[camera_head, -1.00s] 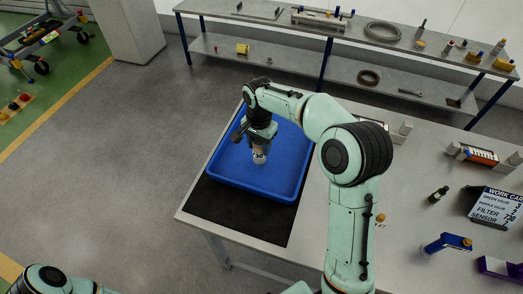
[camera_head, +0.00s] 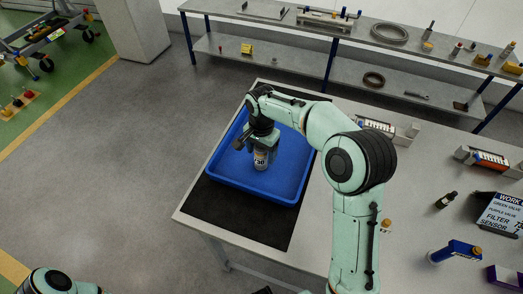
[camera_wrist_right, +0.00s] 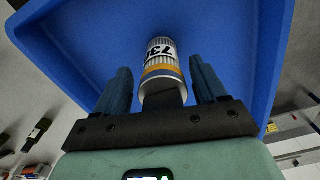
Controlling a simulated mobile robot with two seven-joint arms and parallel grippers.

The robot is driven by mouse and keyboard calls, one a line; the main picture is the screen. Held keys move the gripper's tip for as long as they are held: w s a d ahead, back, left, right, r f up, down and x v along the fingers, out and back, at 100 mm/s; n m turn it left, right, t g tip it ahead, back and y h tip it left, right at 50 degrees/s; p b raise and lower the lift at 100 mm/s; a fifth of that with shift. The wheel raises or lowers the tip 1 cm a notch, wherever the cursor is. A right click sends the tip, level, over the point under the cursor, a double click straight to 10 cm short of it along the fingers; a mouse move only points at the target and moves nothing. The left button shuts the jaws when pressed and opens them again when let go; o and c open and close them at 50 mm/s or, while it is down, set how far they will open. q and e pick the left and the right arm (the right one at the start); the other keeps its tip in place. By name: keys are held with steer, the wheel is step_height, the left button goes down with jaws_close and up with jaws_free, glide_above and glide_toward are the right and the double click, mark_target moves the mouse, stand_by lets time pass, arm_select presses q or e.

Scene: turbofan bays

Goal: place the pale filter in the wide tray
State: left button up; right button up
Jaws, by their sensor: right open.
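The pale filter (camera_head: 261,160) is a whitish can with an orange band and dark "730" lettering. It stands in the wide blue tray (camera_head: 231,184) on the table. In the right wrist view the filter (camera_wrist_right: 160,68) lies between the two spread fingers of my right gripper (camera_wrist_right: 160,88), with a gap at each side. In the head view my right gripper (camera_head: 262,146) is over the tray, just above the filter, and open. The tray's blue wall (camera_wrist_right: 273,60) also shows in the wrist view. My left gripper is out of view; only part of that arm shows at bottom left.
A black mat (camera_head: 215,205) lies under the tray. To the right on the table are a work card (camera_head: 501,215), a dark bottle (camera_head: 446,200), a blue valve-like part (camera_head: 455,251) and holders with orange-labelled parts (camera_head: 488,159). A shelf rack (camera_head: 300,66) stands behind.

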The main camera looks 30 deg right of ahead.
step_height(320, 180, up, 12)
steer(key=shift+r+p, duration=0.15)
steer(key=shift+p, duration=0.75)
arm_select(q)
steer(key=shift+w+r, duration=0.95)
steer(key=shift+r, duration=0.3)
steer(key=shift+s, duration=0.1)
